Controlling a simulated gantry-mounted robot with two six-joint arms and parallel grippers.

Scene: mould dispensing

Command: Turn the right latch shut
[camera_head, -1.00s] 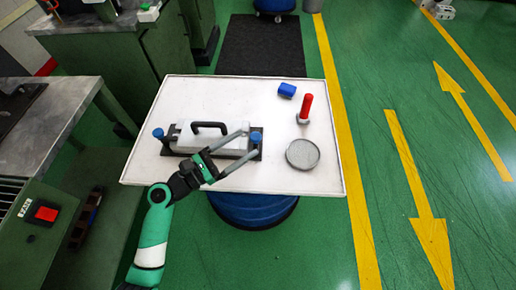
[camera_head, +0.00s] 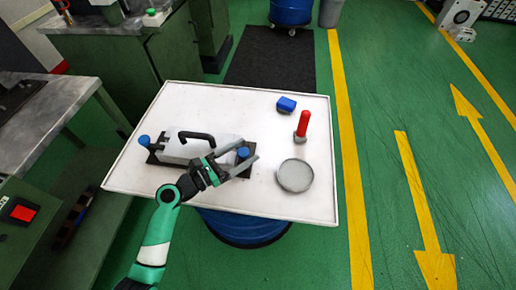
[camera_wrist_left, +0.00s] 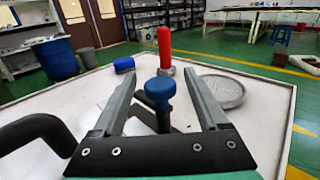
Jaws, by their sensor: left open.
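The mould is a pale box (camera_head: 186,149) with a black handle (camera_head: 197,136) on a dark base, on the white tabletop. The right latch has a blue knob (camera_head: 243,152) at the mould's right end; it also shows in the left wrist view (camera_wrist_left: 160,91) on a dark post. The left latch has a blue knob (camera_head: 144,140) at the other end. My left gripper (camera_head: 247,150) is open, its two grey fingers on either side of the right knob. In the left wrist view a gap shows between knob and fingers. My right gripper is not in view.
On the white table (camera_head: 120,182), a red-handled tool (camera_head: 303,124) stands behind a round grey dish (camera_head: 295,175), right of the mould. A blue block (camera_head: 286,104) lies near the far edge. The table's front right is clear.

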